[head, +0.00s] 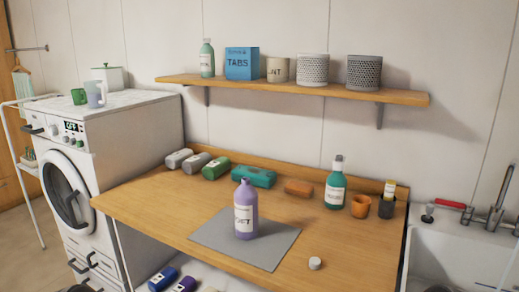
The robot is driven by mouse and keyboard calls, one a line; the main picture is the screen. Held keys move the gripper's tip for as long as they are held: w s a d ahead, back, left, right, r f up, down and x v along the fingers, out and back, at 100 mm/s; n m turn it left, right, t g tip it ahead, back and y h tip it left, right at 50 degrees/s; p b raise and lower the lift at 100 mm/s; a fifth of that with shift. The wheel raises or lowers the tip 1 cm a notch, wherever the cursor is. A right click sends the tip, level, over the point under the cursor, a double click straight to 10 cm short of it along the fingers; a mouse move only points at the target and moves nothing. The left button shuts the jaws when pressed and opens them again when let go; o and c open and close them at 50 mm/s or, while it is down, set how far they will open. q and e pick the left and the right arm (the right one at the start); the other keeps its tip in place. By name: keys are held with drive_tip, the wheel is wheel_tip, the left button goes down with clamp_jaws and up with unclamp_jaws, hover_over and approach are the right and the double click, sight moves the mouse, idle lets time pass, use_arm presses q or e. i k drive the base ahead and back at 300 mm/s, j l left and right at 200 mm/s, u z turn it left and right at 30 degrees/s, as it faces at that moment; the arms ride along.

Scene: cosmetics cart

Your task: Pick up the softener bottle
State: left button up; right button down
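A purple bottle (246,212) with a white label stands upright on a grey mat (205,236) on the wooden counter. It is probably the softener bottle, but its small label print is hard to read. A small white round cap-like piece (315,263) lies on the counter to the right of the mat. A teal bottle (335,188) with a white top stands at the back right. Neither of my grippers is in view.
Several lying bottles (215,168), a teal pack (254,177), an orange block (299,187), an orange cup (361,206) and a dark holder (387,207) line the back. A shelf (300,92) hangs above. The washing machine (110,150) is left, the sink (450,250) right. The counter's front left is clear.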

sight(245, 196)
drive_tip(key=j+z, duration=0.15)
drive_tip(key=j, duration=0.55)
drive_tip(key=k+j+z, duration=0.15)
drive_tip(key=j, duration=0.5)
drive_tip(key=j+z, duration=0.2)
drive_tip(key=j, duration=0.5)
